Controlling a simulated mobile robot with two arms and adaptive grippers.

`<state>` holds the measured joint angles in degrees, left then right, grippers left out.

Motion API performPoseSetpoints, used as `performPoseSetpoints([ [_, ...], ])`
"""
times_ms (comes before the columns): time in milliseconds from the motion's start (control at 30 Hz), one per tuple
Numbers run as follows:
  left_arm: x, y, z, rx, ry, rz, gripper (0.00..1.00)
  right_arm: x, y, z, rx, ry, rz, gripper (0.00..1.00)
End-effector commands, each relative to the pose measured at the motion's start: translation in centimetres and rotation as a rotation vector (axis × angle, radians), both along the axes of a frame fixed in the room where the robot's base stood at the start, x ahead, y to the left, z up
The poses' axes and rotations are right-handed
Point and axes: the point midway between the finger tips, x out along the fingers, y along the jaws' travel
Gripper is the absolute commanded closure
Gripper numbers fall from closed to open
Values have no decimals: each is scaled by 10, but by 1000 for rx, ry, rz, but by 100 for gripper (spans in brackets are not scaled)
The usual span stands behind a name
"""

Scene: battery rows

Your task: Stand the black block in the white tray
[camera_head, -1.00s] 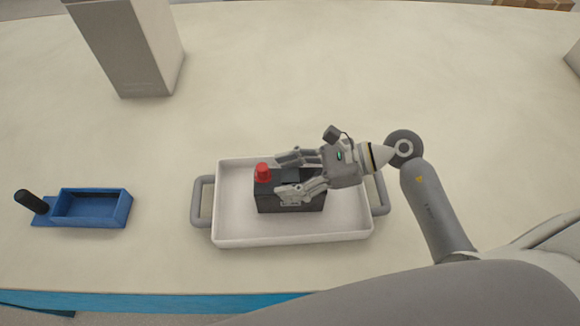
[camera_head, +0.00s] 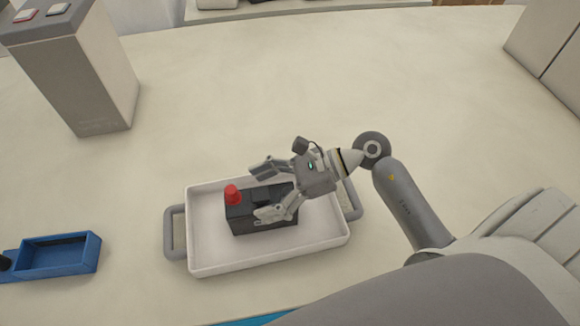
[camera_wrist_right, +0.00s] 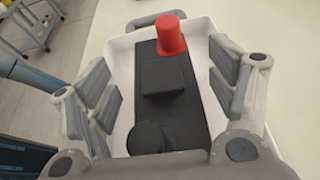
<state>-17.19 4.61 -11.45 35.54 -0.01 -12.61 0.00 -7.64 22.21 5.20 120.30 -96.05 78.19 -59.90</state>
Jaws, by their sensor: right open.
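The black block (camera_head: 240,222) stands inside the white tray (camera_head: 210,263), with a red cap (camera_head: 232,194) on its left end. In the right wrist view the black block (camera_wrist_right: 172,103) lies between my spread fingers, with the red cap (camera_wrist_right: 171,34) at its far end. The white tray's rim (camera_wrist_right: 124,130) shows around it. My right gripper (camera_head: 263,191) is open over the block, one finger on each side; whether a finger touches it I cannot tell. My left gripper is not in view.
A blue tray (camera_head: 55,268) sits on the table at the left, with a dark cylinder (camera_head: 4,262) partly cut off beside it. A tall grey box (camera_head: 85,75) stands at the back left. The table middle behind the tray is clear.

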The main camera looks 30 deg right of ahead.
Motion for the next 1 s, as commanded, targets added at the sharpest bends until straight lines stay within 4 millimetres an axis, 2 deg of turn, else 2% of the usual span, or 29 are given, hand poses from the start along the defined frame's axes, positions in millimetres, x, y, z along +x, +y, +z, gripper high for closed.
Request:
performPoseSetpoints([
  [300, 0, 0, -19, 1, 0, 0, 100, -18, -62, 22, -6, 0, -1, 21],
  [500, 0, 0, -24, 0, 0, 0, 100, -26, -87, 35, -3, 1, 0, 21],
  [700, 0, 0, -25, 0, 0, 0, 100, -29, -96, 41, -1, 1, 2, 21],
  [1000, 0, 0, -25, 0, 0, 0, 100, -29, -96, 42, 0, 1, 2, 21],
])
